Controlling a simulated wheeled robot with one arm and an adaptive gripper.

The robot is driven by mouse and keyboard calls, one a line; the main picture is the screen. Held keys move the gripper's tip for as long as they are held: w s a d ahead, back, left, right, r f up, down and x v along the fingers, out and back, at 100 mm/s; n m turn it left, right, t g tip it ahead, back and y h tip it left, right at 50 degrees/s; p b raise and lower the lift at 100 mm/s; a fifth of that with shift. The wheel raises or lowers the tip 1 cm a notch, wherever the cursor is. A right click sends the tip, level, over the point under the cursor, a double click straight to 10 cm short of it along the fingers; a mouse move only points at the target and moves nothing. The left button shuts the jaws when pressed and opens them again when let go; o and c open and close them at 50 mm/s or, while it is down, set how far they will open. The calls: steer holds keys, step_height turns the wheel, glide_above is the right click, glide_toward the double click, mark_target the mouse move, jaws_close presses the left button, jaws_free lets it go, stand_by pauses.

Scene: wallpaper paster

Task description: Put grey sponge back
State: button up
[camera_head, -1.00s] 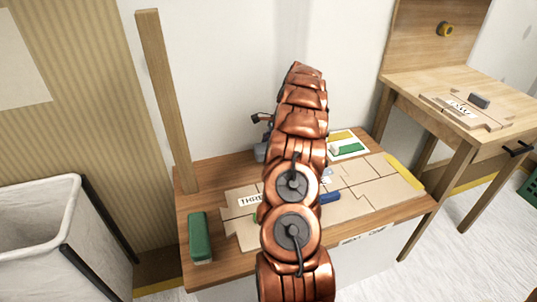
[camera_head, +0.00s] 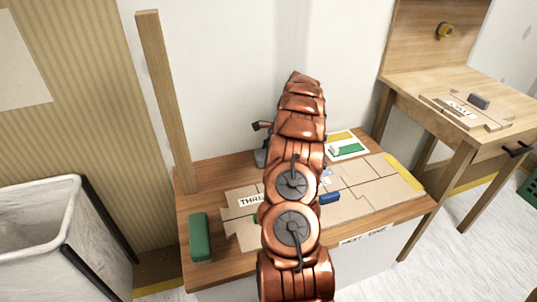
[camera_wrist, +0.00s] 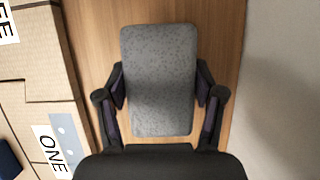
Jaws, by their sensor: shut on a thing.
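My gripper (camera_wrist: 160,95) is shut on a grey sponge (camera_wrist: 160,75). In the wrist view its two dark fingers press on the sponge's left and right long sides. The wooden table top (camera_wrist: 215,30) shows below and around the sponge. I cannot tell whether the sponge touches the wood. In the head view my copper arm reaches over the table (camera_head: 193,272) towards its back edge and hides the sponge and most of the gripper.
Cardboard pieces with labels (camera_head: 370,190) cover the table's middle. A green block (camera_head: 200,237) is at the front left, a blue block (camera_head: 329,197) right of my arm. A post (camera_head: 165,100) stands at the back left. A second table (camera_head: 480,85) is at right, with a grey block (camera_head: 479,101).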

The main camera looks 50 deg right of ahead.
steer(key=shift+f, duration=0.3)
steer(key=o, duration=1.2)
steer(key=shift+b, duration=0.75)
